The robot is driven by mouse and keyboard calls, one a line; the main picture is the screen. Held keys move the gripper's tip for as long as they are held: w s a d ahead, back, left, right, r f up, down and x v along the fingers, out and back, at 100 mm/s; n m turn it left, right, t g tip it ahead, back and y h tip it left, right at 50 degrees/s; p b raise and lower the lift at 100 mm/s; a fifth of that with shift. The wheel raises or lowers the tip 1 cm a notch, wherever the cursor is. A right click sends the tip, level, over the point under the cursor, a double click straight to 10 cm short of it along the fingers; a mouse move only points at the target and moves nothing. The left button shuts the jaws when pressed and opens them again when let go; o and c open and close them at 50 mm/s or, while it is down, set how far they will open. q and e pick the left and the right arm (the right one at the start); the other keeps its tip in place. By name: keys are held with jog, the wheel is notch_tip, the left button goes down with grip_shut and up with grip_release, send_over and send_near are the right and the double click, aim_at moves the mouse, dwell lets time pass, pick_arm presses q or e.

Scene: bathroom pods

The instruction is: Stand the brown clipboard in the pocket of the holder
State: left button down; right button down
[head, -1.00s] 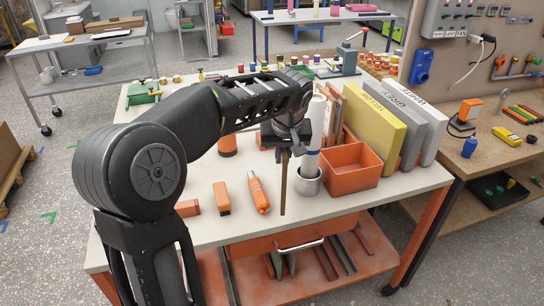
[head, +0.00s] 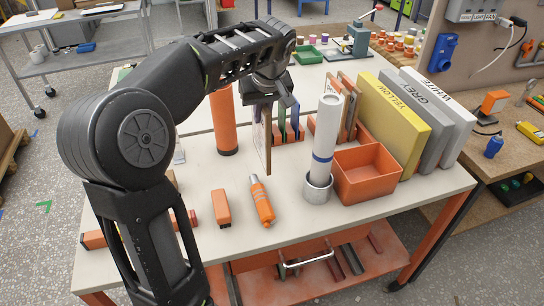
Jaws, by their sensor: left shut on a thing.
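My left gripper (head: 268,95) is shut on the brown clipboard (head: 266,145). It holds the clipboard upright by its top, seen nearly edge-on. I cannot tell whether its lower edge touches the table. Just right of it and behind stands an orange holder (head: 287,138) with blue, green and purple upright pieces, partly hidden by the gripper and clipboard. Farther right, brown boards (head: 349,100) stand in an orange rack, partly hidden by a white roll. The pictures do not show clearly which pocket is empty. My right gripper is out of view.
An orange cylinder (head: 224,122) stands left of the clipboard. The white roll (head: 326,130) stands in a metal cup (head: 317,188) beside an orange bin (head: 367,175). Yellow (head: 393,120), grey and white binders stand at right. An orange marker-like tool (head: 262,202) lies in front.

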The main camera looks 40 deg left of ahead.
aim_at(262, 142)
pick_arm(q)
notch_tip(262, 142, down, 5)
jog(key=shift+f, duration=0.1)
notch_tip(262, 142, down, 3)
jog(key=shift+f+p, duration=0.2)
jog(key=shift+p, duration=0.35)
jog(key=shift+f, duration=0.2)
jog(key=shift+f+b, duration=0.2)
jog(key=shift+b, duration=0.1)
jog(key=c, duration=1.5)
grip_release()
jog(key=shift+r, duration=0.1)
